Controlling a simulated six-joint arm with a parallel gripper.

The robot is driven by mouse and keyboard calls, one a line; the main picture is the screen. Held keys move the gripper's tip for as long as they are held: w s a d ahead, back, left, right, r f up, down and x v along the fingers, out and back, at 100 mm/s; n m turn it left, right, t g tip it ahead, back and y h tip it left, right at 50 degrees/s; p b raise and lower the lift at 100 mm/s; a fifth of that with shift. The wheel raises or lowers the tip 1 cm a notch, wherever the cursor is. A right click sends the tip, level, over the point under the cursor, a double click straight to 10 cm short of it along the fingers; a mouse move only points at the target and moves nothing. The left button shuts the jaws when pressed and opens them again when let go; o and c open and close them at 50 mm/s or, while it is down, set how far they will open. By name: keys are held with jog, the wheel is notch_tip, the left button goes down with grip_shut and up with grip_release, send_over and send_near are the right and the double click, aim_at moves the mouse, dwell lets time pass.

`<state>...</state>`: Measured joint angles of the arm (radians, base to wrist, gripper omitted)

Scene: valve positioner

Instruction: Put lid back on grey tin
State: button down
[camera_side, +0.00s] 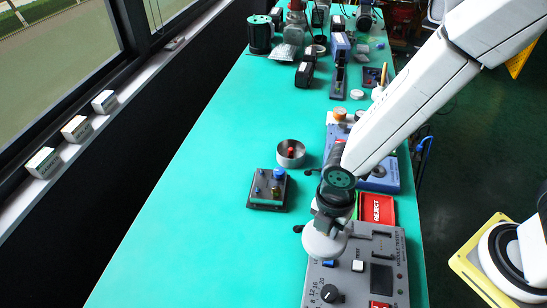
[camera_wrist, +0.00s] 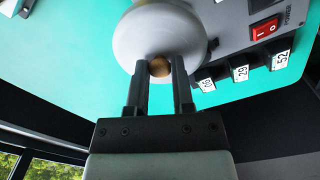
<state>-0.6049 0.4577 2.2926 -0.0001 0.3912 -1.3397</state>
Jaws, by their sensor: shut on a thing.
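The open grey tin (camera_side: 290,153) stands on the green bench with a red item inside it. The round pale grey lid (camera_side: 323,246) is away from the tin, nearer the camera, over the edge of the grey module tester. My gripper (camera_side: 322,222) is above the lid. In the wrist view my gripper (camera_wrist: 159,75) is shut on the brass-coloured knob of the lid (camera_wrist: 160,28), one finger on each side. The tin cannot be made out in the wrist view.
The module tester (camera_side: 352,270) has knobs and switches under and beside the lid. A red REJECT tray (camera_side: 377,209) lies behind it. A dark block with small knobs (camera_side: 269,190) sits left of my gripper. The bench's left side is clear.

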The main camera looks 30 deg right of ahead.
jog(key=w+d+m, duration=0.2)
jog(key=w, duration=0.6)
jog(key=w+d+m, duration=0.2)
jog(key=w, duration=0.6)
jog(key=w+d+f+m, duration=0.1)
jog(key=w+d, duration=0.1)
jog(key=w, duration=0.7)
jog(key=shift+d+m, duration=0.25)
jog(key=shift+m, duration=0.15)
jog(key=w+d+m, duration=0.2)
jog(key=w+d, duration=0.5)
jog(key=d, duration=0.1)
jog(key=shift+w+f+m, duration=0.25)
jog(key=shift+m, duration=0.05)
jog(key=shift+f, duration=0.15)
jog(key=shift+f, duration=3.05)
jog(key=shift+f, duration=0.15)
